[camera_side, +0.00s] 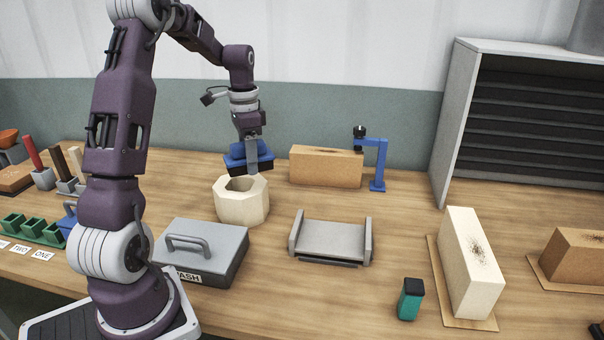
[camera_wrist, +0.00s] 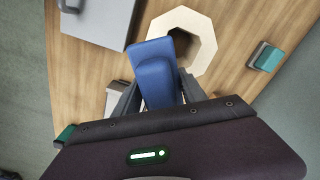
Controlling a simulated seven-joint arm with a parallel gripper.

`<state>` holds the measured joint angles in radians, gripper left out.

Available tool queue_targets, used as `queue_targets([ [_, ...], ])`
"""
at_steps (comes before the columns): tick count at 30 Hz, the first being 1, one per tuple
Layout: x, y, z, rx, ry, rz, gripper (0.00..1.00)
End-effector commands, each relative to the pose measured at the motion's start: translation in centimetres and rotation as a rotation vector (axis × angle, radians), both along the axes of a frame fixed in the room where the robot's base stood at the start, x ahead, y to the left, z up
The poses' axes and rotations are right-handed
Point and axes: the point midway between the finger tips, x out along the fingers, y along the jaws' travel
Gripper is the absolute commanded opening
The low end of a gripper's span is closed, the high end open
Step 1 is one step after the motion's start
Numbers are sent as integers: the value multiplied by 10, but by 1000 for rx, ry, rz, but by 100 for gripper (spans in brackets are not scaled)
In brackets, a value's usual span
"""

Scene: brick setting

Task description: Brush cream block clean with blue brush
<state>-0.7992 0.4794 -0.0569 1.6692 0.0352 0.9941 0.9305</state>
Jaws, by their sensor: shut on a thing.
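My gripper (camera_side: 252,160) is shut on the blue brush (camera_side: 238,157) and holds it tilted near the rim of a cream octagonal pot (camera_side: 242,208). The brush has a dark underside. In the wrist view the blue brush (camera_wrist: 156,62) sits between the fingers and covers part of the pot (camera_wrist: 205,35). I cannot tell whether brush and pot touch. The cream block (camera_side: 470,270) lies on a thin brown mat (camera_side: 437,262) at the right, well away from my gripper. A dark speckled smudge marks its top. I cannot make out the block in the wrist view.
A lidded grey box (camera_side: 210,245) with a handle stands in front of the pot. A grey cradle (camera_side: 328,238) and a teal black-capped thing (camera_side: 410,303) lie between pot and block. A blue stand (camera_side: 382,165) is behind.

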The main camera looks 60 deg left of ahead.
Motion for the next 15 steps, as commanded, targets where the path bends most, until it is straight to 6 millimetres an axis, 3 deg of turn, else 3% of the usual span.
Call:
queue_targets([
  [3, -40, 19, 10, 0, -2, 126, 5],
  [6, -58, 26, 14, -1, -3, 183, 5],
  [15, -64, 27, 6, -3, -2, 203, 5],
])
